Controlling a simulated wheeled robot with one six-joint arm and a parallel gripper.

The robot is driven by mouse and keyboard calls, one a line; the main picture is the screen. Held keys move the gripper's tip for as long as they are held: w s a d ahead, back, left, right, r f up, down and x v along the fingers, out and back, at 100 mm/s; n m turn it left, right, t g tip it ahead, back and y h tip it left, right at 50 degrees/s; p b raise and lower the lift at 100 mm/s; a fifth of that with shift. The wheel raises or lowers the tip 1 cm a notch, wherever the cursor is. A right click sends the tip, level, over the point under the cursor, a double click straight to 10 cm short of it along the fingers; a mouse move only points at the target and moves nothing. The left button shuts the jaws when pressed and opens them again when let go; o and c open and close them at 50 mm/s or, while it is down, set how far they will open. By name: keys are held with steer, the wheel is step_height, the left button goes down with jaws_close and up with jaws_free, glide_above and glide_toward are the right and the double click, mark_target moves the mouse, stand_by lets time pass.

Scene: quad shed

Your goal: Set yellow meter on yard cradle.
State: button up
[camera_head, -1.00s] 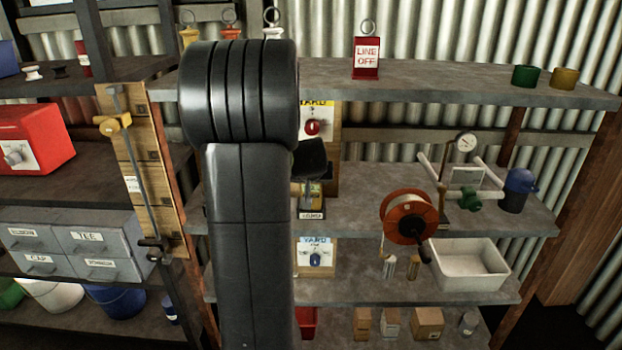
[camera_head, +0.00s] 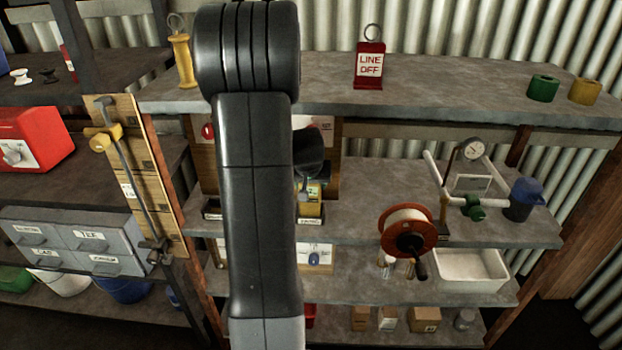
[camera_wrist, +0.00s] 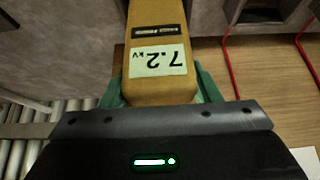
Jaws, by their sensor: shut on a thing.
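The yellow meter (camera_wrist: 158,55) with a "7.2 kV" label fills the upper middle of the wrist view, between the green fingers of my gripper (camera_wrist: 163,85). My gripper is shut on it. In the head view, part of the yellow meter (camera_head: 312,194) shows below my dark wrist, over the middle shelf. A small dark cradle with a pale label (camera_head: 311,221) is right below it. I cannot read that label or tell whether the meter touches the cradle. A second labelled cradle (camera_head: 212,212) stands left of my arm. The meter's far end is cut off in the wrist view.
A wooden panel (camera_head: 328,165) stands behind the meter, partly hidden by my arm. Red leads (camera_wrist: 228,60) show in the wrist view. The top shelf (camera_head: 440,85) overhangs.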

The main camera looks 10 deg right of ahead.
steer(key=shift+f, duration=0.2)
steer(key=o, duration=1.2)
steer(key=shift+r, duration=0.2)
steer(key=v, duration=1.2)
steer(key=shift+w, duration=0.1)
